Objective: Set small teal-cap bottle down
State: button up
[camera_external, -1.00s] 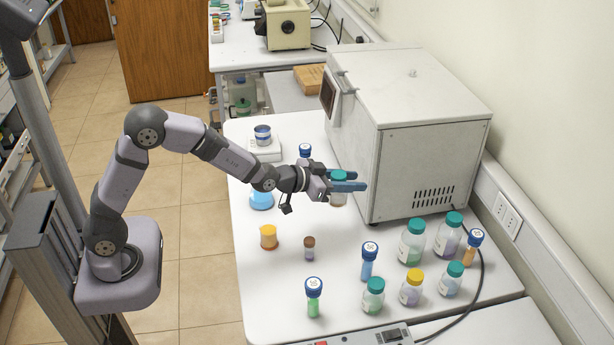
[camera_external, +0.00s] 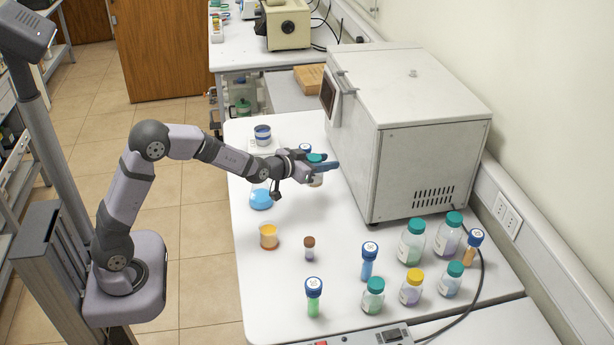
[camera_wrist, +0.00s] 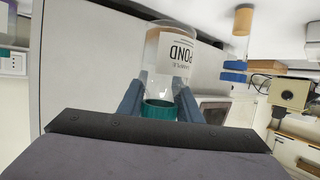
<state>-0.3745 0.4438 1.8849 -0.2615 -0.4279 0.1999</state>
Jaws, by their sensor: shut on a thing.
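My gripper (camera_external: 328,167) is shut on a small teal-cap bottle (camera_external: 316,183) beside the front left of the big grey oven. The bottle looks roughly upright, with its teal cap up between the blue fingers. In the wrist view, which is upside down, my gripper (camera_wrist: 160,95) has a finger on each side of the teal cap, and the clear bottle (camera_wrist: 178,48) shows a white label reading SAMPLE POND. Whether its base touches the table (camera_external: 350,240) cannot be told.
The oven (camera_external: 425,160) stands close to the right. A blue-cap tube (camera_external: 305,148) is just behind the bottle. A blue flask (camera_external: 260,200), orange beaker (camera_external: 268,237) and brown-cap vial (camera_external: 309,250) stand nearer. Several bottles and tubes fill the front right. The table's middle is clear.

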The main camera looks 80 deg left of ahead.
aim_at(317, 183)
jog(key=shift+f+p, duration=0.6)
jog(key=shift+f, duration=3.3)
jog(key=shift+f, duration=0.15)
jog(key=o, duration=1.2)
jog(key=shift+r+b+v, duration=0.25)
jog(key=shift+b+v, duration=0.7)
jog(key=shift+v, duration=0.7)
notch_tip(317, 183, up, 7)
jog(key=shift+w+f+b, duration=0.15)
jog(key=shift+b, duration=0.15)
